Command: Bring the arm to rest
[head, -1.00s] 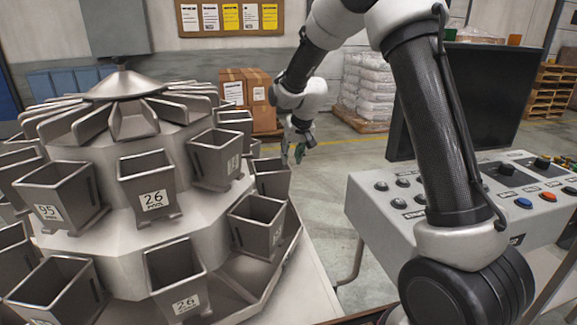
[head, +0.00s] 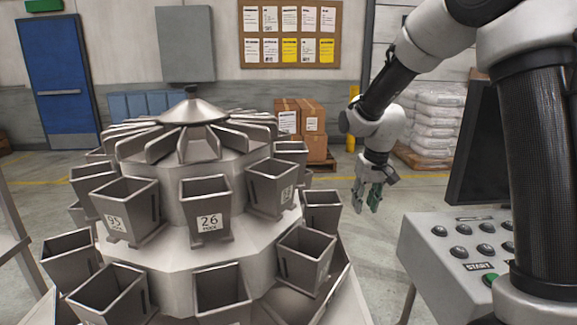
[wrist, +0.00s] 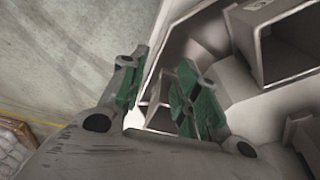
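My gripper (head: 368,196) hangs in the head view with its green-padded fingers pointing down, right of the grey multihead weigher (head: 190,165). It is just beyond the weigher's right-hand hoppers in the picture and looks clear of them. In the wrist view the two green finger pads of my gripper (wrist: 160,98) stand apart with nothing held between them. A metal hopper (wrist: 285,45) shows beyond them at the upper right. My arm is bent, reaching from the right side of the head view.
A control panel (head: 445,270) with buttons stands at right below my arm, beside a dark screen (head: 476,150). Boxes (head: 301,120) and a pallet of white sacks (head: 437,125) stand behind. Open floor (head: 405,195) lies around my gripper. A blue door (head: 55,80) is at far left.

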